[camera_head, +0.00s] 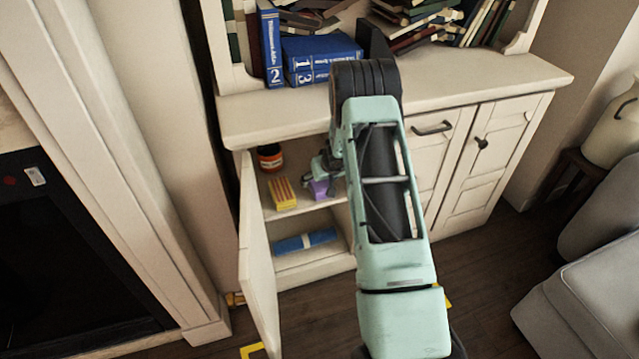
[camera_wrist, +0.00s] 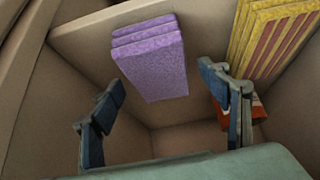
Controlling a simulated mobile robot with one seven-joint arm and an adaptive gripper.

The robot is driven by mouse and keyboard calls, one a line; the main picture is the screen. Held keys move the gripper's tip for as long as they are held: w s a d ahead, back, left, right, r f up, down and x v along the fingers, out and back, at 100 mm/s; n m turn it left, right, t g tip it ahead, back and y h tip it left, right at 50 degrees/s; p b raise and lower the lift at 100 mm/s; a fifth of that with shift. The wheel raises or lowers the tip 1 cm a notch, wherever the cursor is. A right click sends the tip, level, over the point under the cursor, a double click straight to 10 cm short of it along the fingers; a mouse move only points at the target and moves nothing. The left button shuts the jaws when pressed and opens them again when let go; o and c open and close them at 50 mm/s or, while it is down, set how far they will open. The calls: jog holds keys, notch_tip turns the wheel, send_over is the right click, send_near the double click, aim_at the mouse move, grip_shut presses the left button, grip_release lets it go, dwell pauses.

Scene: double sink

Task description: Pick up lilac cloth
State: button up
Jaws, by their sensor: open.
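The lilac cloth (camera_head: 320,189) is a folded stack on the upper shelf of the open cabinet, partly hidden by my arm in the head view. In the wrist view the lilac cloth (camera_wrist: 148,58) shows at top centre, beyond my fingertips. My gripper (camera_wrist: 160,102) is open and empty, with its two fingers spread to the left and right. The cloth's near edge lies roughly between the fingers in the picture; whether they touch it I cannot tell. In the head view my gripper (camera_head: 322,168) is inside the cabinet, next to the cloth.
A yellow and red striped cloth (camera_head: 283,193) lies left of the lilac one and shows at right in the wrist view (camera_wrist: 278,40). A dark jar (camera_head: 270,157) stands behind it. The cabinet door (camera_head: 258,262) stands open at left.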

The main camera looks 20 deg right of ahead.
jog(key=shift+x, duration=0.8)
jog(key=c, duration=1.1)
